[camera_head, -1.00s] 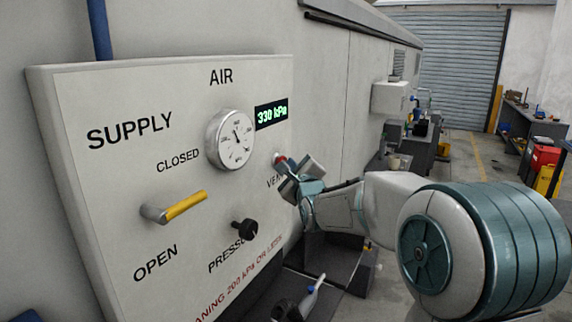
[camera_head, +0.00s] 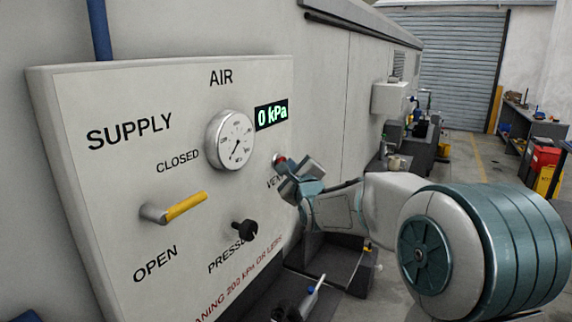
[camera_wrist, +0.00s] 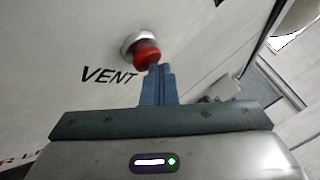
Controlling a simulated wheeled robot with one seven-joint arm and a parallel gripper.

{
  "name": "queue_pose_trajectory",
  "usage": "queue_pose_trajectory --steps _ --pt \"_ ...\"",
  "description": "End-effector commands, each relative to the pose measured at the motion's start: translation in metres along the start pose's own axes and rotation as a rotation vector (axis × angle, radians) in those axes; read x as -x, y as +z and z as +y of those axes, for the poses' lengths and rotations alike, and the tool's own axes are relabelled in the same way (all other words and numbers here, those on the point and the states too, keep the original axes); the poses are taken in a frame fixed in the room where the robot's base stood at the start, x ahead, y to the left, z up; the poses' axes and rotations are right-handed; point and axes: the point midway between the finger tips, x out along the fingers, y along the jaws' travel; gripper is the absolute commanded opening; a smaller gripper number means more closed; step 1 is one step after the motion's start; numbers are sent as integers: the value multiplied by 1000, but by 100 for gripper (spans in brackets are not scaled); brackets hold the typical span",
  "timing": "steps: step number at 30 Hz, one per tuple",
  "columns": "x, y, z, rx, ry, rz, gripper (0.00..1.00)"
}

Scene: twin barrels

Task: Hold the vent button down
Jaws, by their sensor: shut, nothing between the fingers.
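The vent button is a red cap on a silver collar, on the right side of the white air panel (camera_head: 110,110). In the wrist view the red vent button (camera_wrist: 146,54) is above the word VENT, and in the head view (camera_head: 279,158) it is partly hidden by my gripper. My gripper (camera_head: 284,165) is shut and empty, its blue fingertips (camera_wrist: 158,70) together at the red cap and seeming to touch it. How far the cap is pushed in is hard to tell.
A yellow supply lever (camera_head: 186,205) points right between CLOSED and OPEN. A round gauge (camera_head: 230,140) and a black pressure knob (camera_head: 244,230) are on the panel. A grey machine wall stands behind. Open floor lies to the right, before a roller door (camera_head: 455,80).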

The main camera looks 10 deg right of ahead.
Motion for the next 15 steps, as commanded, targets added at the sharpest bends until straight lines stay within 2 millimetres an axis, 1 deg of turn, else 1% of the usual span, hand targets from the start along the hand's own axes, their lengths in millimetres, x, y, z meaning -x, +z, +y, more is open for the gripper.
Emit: queue_pose_trajectory --steps 5,15 --pt "2 0 -1 1 0 -2 0" --pt "13 -9 -9 1 0 0 0"
